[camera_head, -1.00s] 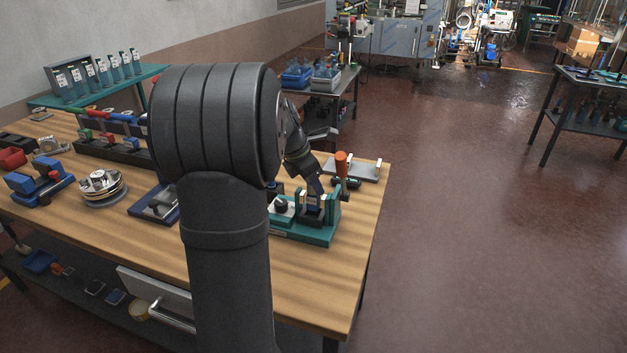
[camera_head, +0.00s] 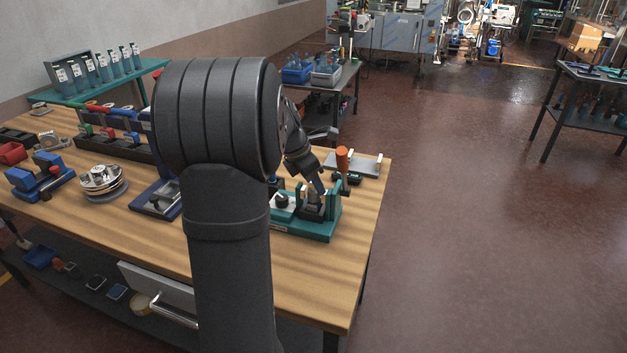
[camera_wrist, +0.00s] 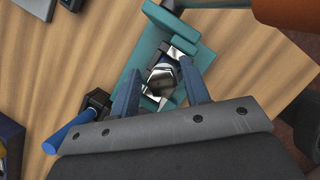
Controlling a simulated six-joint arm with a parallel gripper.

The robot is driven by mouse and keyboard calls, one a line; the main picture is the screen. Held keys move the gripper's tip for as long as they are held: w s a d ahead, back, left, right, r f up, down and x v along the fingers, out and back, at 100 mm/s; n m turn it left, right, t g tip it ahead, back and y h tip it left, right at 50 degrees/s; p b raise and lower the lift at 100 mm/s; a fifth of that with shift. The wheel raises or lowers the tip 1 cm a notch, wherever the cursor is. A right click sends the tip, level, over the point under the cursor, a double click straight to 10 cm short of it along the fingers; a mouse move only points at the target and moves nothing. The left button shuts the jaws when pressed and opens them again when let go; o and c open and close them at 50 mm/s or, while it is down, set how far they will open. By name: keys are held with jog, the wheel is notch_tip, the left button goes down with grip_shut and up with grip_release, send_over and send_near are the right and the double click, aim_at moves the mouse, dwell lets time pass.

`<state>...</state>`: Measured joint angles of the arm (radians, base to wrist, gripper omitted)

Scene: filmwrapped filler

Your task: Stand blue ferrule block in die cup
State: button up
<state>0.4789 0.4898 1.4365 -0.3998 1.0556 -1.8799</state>
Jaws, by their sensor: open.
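My gripper (camera_wrist: 162,92) is open over the teal fixture (camera_wrist: 150,52), its two blue-grey fingers on either side of a shiny metal piece with a hexagonal outline (camera_wrist: 163,78). I cannot tell whether this piece is the die cup, the ferrule block or both together. In the head view my gripper (camera_head: 321,190) reaches down at the teal fixture (camera_head: 322,229), which stands near the right end of the bench. I cannot make out a clearly blue ferrule block between the fingers.
An orange-handled tool (camera_head: 342,160) stands close behind the fixture, and a grey plate (camera_head: 362,164) lies behind it. A blue-based stand (camera_head: 157,199) and a round metal stack (camera_head: 102,182) are to the left. The bench front (camera_head: 310,285) is clear.

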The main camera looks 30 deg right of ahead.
jog(key=shift+s+f, duration=0.15)
jog(key=shift+s, duration=0.1)
jog(key=v, duration=1.7)
jog(key=shift+w+r, duration=0.2)
jog(key=shift+r, duration=0.2)
jog(key=x, duration=1.7)
jog(key=shift+f, duration=0.1)
